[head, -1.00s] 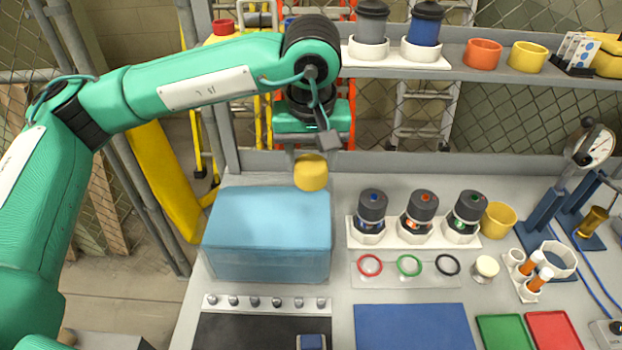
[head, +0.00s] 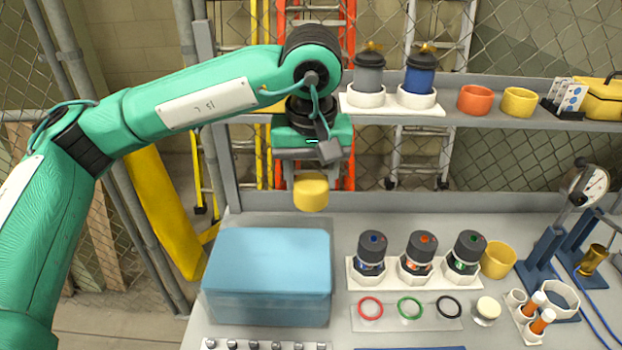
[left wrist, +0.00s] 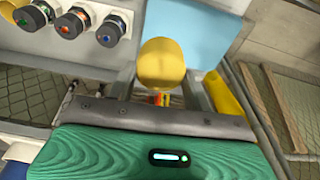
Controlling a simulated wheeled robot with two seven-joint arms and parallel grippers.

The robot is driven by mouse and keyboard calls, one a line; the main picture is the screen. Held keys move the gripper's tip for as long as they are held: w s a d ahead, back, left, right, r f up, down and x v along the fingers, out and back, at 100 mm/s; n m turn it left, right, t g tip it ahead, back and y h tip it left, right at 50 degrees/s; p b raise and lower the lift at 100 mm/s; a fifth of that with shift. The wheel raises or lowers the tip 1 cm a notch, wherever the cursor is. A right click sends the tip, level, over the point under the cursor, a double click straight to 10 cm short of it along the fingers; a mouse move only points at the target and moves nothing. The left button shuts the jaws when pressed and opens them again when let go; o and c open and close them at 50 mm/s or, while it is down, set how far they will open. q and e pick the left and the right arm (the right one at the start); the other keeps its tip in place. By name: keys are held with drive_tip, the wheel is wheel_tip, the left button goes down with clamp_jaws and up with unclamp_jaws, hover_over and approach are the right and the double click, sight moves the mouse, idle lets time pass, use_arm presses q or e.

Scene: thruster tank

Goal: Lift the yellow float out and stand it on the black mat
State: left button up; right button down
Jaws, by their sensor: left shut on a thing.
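The yellow float (head: 311,193) hangs in the air above the back edge of the blue water tank (head: 268,262), clear of the water. My left gripper (head: 310,180) points down and is shut on the float. In the left wrist view the float (left wrist: 161,64) sits between the two fingers (left wrist: 162,88), with the tank's blue water (left wrist: 195,35) beyond it. The black mat is out of the head view now. My right gripper is not in view.
A white rack with three dark-capped thrusters (head: 416,258) stands right of the tank, with a yellow cup (head: 497,259) beside it. A plate with coloured rings (head: 409,309) lies in front. A shelf (head: 454,114) runs behind. A row of knobs (head: 275,345) lies before the tank.

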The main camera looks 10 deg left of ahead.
sight(310, 178)
use_arm(q)
drive_tip(key=shift+r+p, duration=0.8)
drive_tip(key=shift+r, duration=1.5)
